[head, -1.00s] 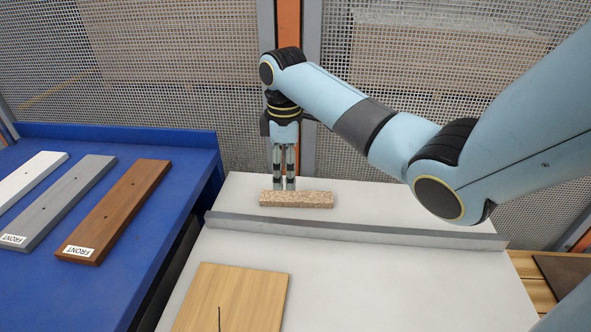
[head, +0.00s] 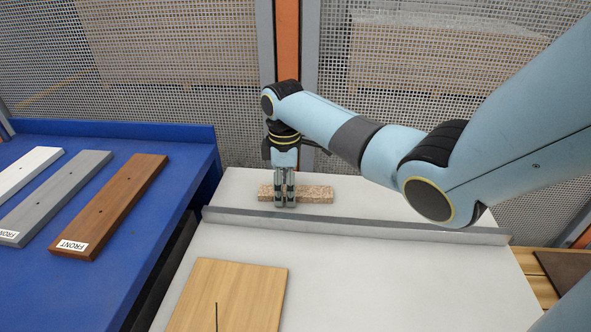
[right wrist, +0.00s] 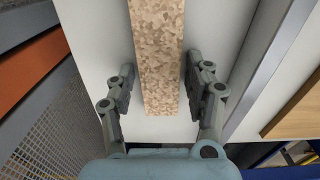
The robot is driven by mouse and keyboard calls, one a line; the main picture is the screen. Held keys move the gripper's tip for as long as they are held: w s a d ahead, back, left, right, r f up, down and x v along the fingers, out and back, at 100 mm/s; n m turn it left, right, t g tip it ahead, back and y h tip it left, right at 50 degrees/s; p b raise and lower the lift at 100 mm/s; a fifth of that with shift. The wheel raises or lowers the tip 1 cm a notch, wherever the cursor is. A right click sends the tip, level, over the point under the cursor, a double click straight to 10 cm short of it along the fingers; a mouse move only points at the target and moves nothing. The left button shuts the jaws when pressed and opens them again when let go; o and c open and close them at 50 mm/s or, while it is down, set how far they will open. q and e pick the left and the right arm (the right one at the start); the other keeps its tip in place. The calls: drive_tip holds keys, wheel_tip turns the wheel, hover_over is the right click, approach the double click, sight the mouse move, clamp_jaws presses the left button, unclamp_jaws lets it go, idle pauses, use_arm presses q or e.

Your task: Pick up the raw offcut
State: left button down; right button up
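The raw offcut (head: 315,193) is a short speckled chipboard strip lying flat on the pale table behind the grey rail. In the right wrist view the offcut (right wrist: 160,55) runs lengthwise between the fingers. My right gripper (head: 285,203) is lowered at the offcut's left half, its near finger in front of it. In the right wrist view the gripper (right wrist: 160,75) is open, one finger on each side of the offcut, with narrow gaps. The far finger is hidden in the head view. My left gripper is not in view.
The grey rail (head: 380,228) crosses the table just in front of the offcut. A light wooden board (head: 240,290) lies in front of the rail. A blue table (head: 140,230) at left holds white, grey and brown boards. Mesh fencing stands behind.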

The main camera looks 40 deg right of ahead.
drive_tip(key=c, duration=0.9)
